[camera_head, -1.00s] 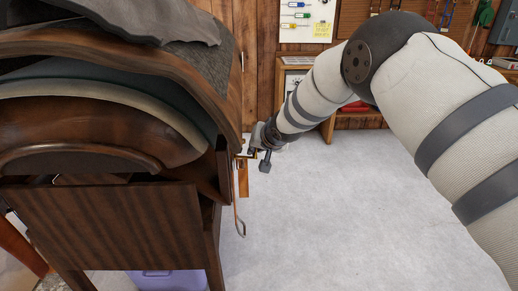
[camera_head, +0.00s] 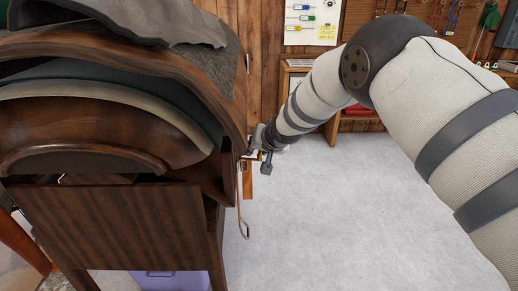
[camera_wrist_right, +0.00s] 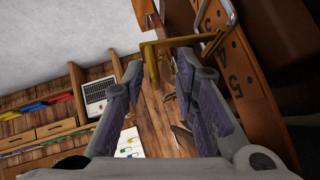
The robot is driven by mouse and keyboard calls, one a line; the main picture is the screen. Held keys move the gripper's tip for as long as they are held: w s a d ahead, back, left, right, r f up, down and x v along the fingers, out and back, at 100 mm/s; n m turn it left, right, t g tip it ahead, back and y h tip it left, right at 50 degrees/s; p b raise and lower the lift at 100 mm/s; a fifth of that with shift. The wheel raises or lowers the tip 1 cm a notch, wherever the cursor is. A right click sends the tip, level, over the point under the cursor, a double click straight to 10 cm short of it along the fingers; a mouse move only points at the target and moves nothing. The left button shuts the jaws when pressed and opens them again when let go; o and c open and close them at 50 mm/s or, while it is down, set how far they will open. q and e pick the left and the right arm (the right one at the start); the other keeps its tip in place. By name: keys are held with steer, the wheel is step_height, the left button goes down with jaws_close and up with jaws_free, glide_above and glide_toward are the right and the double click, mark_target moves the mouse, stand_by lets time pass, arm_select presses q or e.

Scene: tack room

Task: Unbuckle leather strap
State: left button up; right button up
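The leather strap (camera_wrist_right: 240,75) is orange-brown, with punched holes and a dark number 5. It runs down the right of the right wrist view. A brass buckle part (camera_wrist_right: 185,43) crosses beside it, with a bent arm hanging toward my fingertips. My right gripper (camera_wrist_right: 160,66) is open, its fingers apart on either side of that arm's lower end. I cannot tell whether they touch it. In the head view my right gripper (camera_head: 260,158) is at the saddle's right edge, beside a small part of the strap (camera_head: 247,180). My left gripper is not in view.
The saddle (camera_head: 95,120) on its dark wooden stand (camera_head: 115,228) fills the left of the head view. A lilac container (camera_head: 170,280) is beneath. A wooden shelf unit (camera_head: 327,125) stands by the back wall. Pale floor (camera_head: 340,220) to the right is clear.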

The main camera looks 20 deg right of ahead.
steer(key=shift+s, duration=0.1)
steer(key=v, duration=1.2)
